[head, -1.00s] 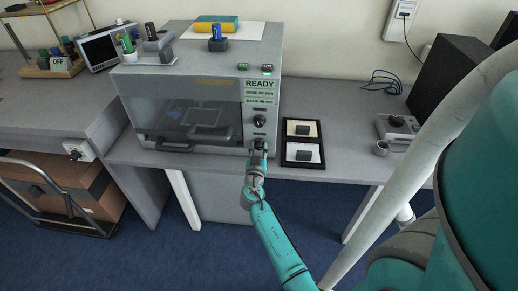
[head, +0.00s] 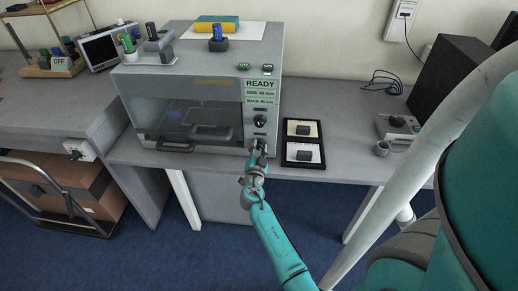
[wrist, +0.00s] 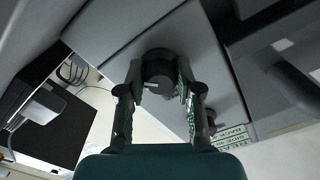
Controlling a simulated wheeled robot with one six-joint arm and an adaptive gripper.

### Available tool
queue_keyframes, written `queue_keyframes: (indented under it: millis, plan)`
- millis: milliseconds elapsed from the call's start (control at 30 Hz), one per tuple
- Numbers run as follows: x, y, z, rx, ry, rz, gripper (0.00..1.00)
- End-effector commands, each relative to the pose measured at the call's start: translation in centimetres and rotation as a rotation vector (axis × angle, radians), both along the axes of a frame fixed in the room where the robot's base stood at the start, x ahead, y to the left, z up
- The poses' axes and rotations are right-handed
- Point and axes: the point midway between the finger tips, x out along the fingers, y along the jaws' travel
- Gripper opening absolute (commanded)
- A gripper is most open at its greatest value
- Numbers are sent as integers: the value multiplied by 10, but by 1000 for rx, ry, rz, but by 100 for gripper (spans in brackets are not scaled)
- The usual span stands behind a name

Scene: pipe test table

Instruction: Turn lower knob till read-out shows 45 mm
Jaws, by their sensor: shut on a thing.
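The lower knob (wrist: 159,62) is a dark round knob on the front panel of the grey machine (head: 203,70). In the wrist view it sits between the two fingertips. My gripper (head: 258,151) is shut on it, reaching up from below in the head view and hiding much of the knob there. The upper knob (head: 260,121) is above it and free; it also shows in the wrist view (wrist: 211,117). The read-out (head: 262,92) has a READY line above two smaller SIDE and BACK lines. Their mm figures are too small to read surely.
A black-framed holder (head: 303,142) with two dark blocks lies on the table right of the machine. A grey device (head: 398,128) and a small grey cup (head: 381,149) stand further right. The machine's front door handle (head: 175,147) is left of my gripper.

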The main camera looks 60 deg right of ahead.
Motion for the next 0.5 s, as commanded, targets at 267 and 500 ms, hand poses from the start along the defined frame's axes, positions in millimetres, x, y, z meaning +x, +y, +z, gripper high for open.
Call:
queue_keyframes:
  millis: [267,500]
  plan:
    - [0,1,-3,7,-5,0,0]
    - [0,1,-3,6,-4,0,52]
